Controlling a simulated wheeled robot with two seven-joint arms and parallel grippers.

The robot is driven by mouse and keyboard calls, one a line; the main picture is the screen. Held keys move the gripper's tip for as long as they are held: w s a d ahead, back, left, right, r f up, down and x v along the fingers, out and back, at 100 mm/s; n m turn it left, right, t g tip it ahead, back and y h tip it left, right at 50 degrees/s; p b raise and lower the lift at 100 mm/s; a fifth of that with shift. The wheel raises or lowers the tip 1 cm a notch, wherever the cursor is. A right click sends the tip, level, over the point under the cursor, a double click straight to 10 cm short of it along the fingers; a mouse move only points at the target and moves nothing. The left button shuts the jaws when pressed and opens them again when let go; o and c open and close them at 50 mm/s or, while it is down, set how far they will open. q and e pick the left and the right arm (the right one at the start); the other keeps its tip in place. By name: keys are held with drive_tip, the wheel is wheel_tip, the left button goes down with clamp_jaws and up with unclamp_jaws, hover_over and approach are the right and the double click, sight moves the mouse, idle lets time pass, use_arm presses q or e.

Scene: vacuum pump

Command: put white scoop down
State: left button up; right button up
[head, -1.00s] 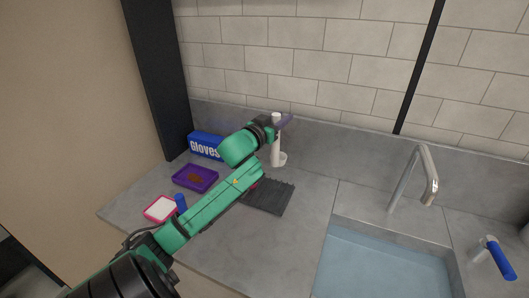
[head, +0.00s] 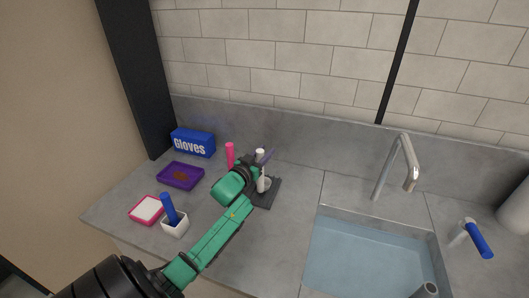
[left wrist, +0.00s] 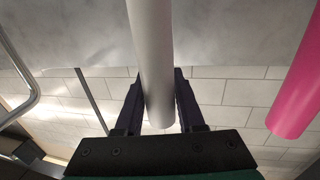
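The white scoop (head: 261,155) stands about upright at the dark ribbed mat (head: 268,196), its pale cup low down beside my gripper. I cannot tell whether its bottom touches the mat. My left gripper (head: 266,163) reaches it from the front left. In the left wrist view its two dark purple fingers (left wrist: 160,98) lie close on both sides of the white handle (left wrist: 151,50), shut on it. The arm and wrist hide part of the scoop and mat in the head view. My right gripper is not in view.
A pink handle (head: 230,155) stands just left of the white one. A blue-handled scoop (head: 170,208), a pink-rimmed tray (head: 134,212), a purple tray (head: 166,178) and a glove box (head: 193,143) are on the left. The sink (head: 365,258) and faucet (head: 408,165) are on the right.

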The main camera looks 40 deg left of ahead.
use_arm(q)
drive_tip(key=shift+o, duration=1.1)
drive_tip(key=s+d+b, duration=0.1)
drive_tip(key=s, duration=1.1)
drive_tip(key=shift+d+r, duration=0.25)
drive_tip(key=shift+d, duration=0.1)
